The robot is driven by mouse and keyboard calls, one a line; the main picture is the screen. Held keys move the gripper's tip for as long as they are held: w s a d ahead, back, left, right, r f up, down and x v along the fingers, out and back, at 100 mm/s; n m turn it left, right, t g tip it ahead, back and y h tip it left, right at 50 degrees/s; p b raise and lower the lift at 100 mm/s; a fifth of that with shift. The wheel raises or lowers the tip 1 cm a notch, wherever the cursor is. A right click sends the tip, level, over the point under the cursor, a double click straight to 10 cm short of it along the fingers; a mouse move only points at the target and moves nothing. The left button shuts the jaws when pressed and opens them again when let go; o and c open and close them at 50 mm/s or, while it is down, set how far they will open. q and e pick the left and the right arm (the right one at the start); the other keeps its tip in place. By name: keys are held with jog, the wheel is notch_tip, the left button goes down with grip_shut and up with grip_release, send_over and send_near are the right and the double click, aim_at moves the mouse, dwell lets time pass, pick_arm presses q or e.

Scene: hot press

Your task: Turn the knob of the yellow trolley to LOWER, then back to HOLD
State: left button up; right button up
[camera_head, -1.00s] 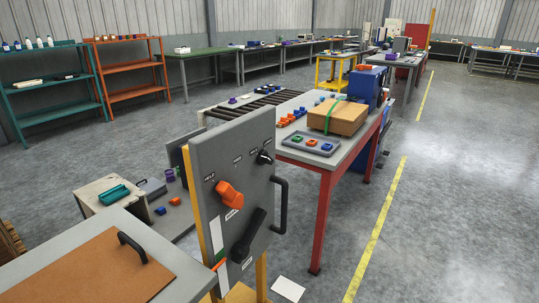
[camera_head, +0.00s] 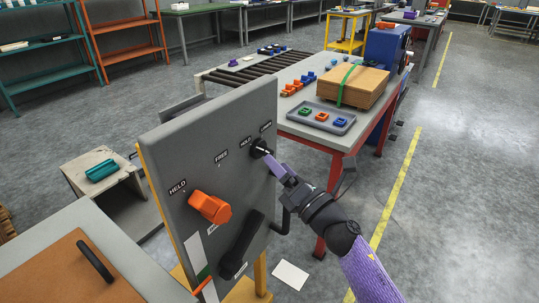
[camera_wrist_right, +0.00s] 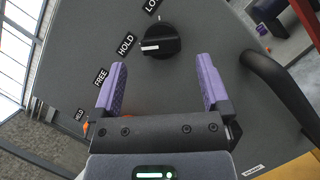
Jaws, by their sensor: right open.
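The grey panel of the yellow trolley (camera_head: 190,160) stands in the middle of the head view. Its black knob (camera_head: 259,148) is near the upper right edge, partly covered by my gripper. In the right wrist view the knob (camera_wrist_right: 161,41) has a white pointer mark facing the HOLD label (camera_wrist_right: 126,45), between FREE and the partly cut-off LOWER label (camera_wrist_right: 151,5). My right gripper (camera_head: 274,166) is open and empty at the knob. In the wrist view its two purple fingertips (camera_wrist_right: 162,62) lie just short of the knob, one to each side. My left gripper is out of view.
An orange handle (camera_head: 210,207) by HELD and a black lever (camera_head: 243,243) stick out of the panel. A black grab bar (camera_wrist_right: 281,87) is close to the right of my gripper. A red-legged table (camera_head: 290,124) stands behind, with a strapped box (camera_head: 355,88) and tray (camera_head: 345,127).

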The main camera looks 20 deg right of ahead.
aim_at(263, 151)
jog(key=x, duration=0.3)
jog(key=shift+w, duration=0.25)
